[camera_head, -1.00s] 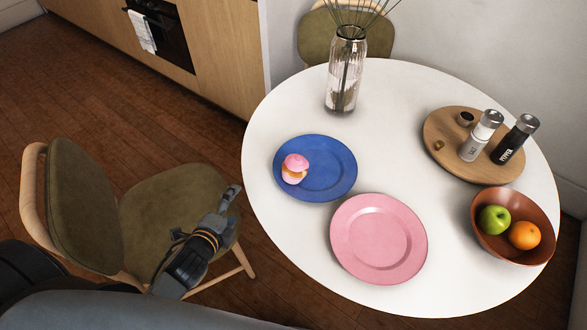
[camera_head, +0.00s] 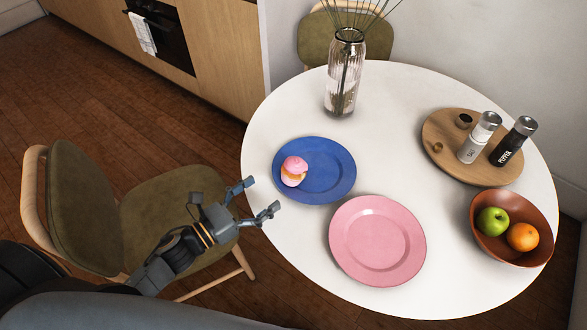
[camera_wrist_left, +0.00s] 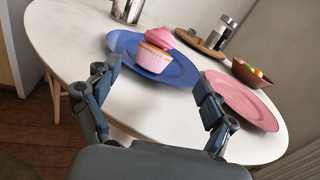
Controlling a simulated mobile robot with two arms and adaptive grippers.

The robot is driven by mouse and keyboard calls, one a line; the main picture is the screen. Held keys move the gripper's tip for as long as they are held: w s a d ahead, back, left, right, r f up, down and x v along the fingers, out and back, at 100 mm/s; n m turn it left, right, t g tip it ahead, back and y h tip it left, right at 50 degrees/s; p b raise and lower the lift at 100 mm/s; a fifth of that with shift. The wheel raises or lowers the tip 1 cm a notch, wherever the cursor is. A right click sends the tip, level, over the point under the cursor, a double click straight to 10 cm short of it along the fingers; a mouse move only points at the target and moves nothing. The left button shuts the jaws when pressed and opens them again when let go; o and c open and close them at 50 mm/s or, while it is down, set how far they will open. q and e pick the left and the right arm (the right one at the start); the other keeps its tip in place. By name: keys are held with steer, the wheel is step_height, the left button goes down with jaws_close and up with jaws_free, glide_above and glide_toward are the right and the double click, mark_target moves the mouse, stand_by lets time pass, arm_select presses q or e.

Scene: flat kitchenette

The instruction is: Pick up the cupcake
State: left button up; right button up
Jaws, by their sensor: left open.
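The cupcake (camera_head: 294,171) has pink frosting and sits on the left part of the blue plate (camera_head: 335,176) on the white table. In the left wrist view the cupcake (camera_wrist_left: 154,52) stands upright in a pale pink wrapper on the blue plate (camera_wrist_left: 181,70). My left gripper (camera_head: 261,197) is open and empty at the table's near left edge, short of the plate. In the left wrist view its two fingers (camera_wrist_left: 157,88) are spread, with the cupcake beyond and between them. My right gripper does not show.
A pink plate (camera_head: 378,241) lies close to the blue one. A glass vase (camera_head: 343,80) stands behind. A wooden board (camera_head: 443,152) with shakers and a fruit bowl (camera_head: 485,242) are to the right. A green chair (camera_head: 78,215) is at left.

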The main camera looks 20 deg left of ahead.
mark_target(284, 175)
arm_select(q)
steer(key=x, duration=0.5)
steer(key=shift+w+p, duration=0.15)
steer(key=shift+p, duration=0.2)
steer(key=x, duration=0.2)
steer(key=p+x, duration=0.1)
steer(key=x, duration=0.1)
steer(key=shift+w+r, duration=0.15)
steer(key=shift+w, duration=0.35)
steer(key=shift+w+d, duration=0.15)
steer(key=shift+w, duration=0.05)
steer(key=c, duration=0.7)
